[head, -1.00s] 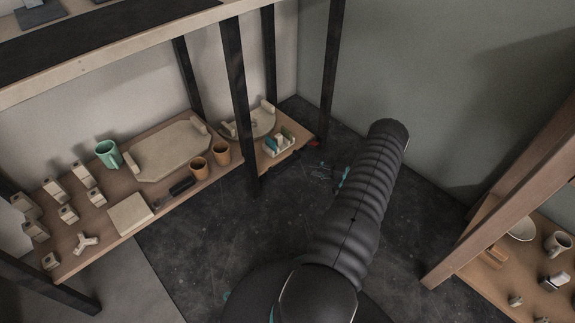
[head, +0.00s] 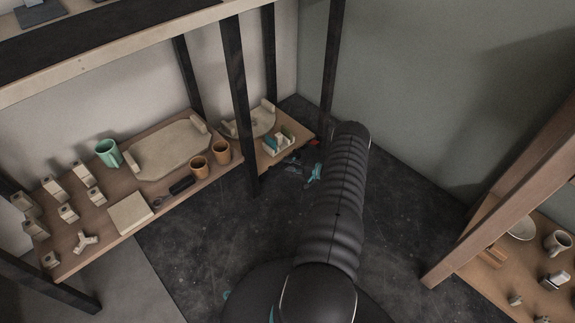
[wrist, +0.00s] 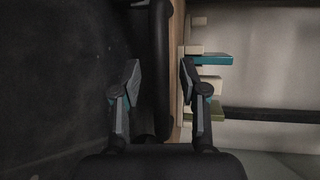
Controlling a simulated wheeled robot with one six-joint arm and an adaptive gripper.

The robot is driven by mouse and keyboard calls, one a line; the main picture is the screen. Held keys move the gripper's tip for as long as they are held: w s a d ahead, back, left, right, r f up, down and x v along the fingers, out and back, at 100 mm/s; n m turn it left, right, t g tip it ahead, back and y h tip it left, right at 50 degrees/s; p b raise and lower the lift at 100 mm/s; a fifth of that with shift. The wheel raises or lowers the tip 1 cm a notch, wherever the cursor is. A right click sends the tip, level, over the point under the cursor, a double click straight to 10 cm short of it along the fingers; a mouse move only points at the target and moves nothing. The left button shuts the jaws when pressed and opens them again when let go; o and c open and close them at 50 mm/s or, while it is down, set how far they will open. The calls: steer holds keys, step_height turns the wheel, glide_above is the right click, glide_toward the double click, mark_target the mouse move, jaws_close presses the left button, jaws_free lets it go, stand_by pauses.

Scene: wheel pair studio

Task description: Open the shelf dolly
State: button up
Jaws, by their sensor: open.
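The low wooden shelf (head: 150,183), which I take to be the shelf dolly, stands along the left wall between black posts. Its right end is close to my gripper (head: 303,163), which is partly hidden behind my arm. In the wrist view my gripper (wrist: 160,73) is open. A dark rounded bar (wrist: 156,45) runs between and beyond the fingers, beside the shelf's wooden edge (wrist: 177,50). I cannot tell whether either finger touches it. A short black piece (head: 182,186) sits at the shelf's front edge in the head view.
The shelf bears a green mug (head: 109,153), two tan cups (head: 199,167), a pale tray (head: 170,148) and several pale blocks. Coloured blocks (head: 279,141) stand at its right end. A black post (head: 241,110) rises in front. Another wooden shelf (head: 455,264) stands right. Dark floor between is clear.

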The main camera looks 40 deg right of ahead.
steer(key=shift+w+a, duration=0.2)
steer(key=shift+w, duration=0.25)
jaws_close()
steer(key=shift+s, duration=0.1)
